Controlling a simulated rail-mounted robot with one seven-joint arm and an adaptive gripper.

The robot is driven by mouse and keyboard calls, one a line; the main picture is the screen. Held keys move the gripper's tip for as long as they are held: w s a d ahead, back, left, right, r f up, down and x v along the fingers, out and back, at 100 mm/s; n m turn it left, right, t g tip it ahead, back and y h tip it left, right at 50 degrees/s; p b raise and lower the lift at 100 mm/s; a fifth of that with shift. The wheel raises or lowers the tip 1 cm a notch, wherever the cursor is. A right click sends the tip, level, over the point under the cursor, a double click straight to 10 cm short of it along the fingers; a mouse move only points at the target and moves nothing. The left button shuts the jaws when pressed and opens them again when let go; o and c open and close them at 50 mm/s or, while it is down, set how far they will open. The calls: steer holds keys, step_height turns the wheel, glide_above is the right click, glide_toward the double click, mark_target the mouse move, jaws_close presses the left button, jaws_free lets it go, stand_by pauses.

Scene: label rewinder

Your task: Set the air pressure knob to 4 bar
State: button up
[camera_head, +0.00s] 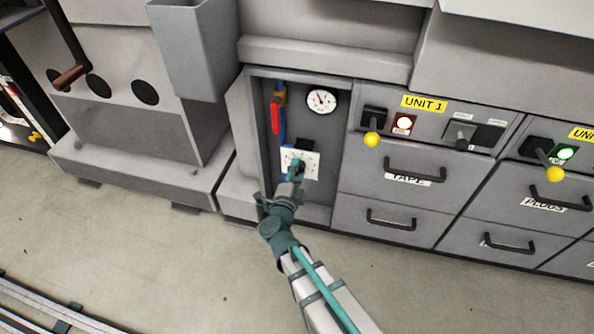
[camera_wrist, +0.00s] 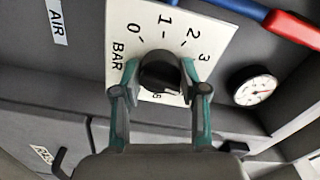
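The air pressure knob (camera_wrist: 160,72) is a round black knob on a white dial plate (camera_wrist: 205,38). The plate reads BAR, 0, 1, 2 and 3, and part of a 6 shows below the knob. The marks between 3 and 6 are hidden by my right finger. My gripper (camera_wrist: 160,78) has one finger on each side of the knob, and both tips seem to touch it. The knob's pointer cannot be read clearly. In the head view my gripper (camera_head: 295,168) covers the knob, in front of the plate (camera_head: 312,162). A round white gauge (camera_head: 321,101) sits above; its pressure reading is too small to tell.
The panel sits in a grey recess (camera_head: 338,150) with side walls. A red lever (camera_head: 275,117) and blue pipe (camera_head: 282,128) stand left of the gauge. Drawers with black handles (camera_head: 414,168) and a yellow-knobbed switch (camera_head: 372,139) are to the right.

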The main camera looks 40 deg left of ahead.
steer(key=o, duration=0.4)
steer(key=shift+s, duration=0.15)
steer(key=v, duration=1.1)
steer(key=shift+s+d, duration=0.25)
steer(key=shift+s, duration=0.1)
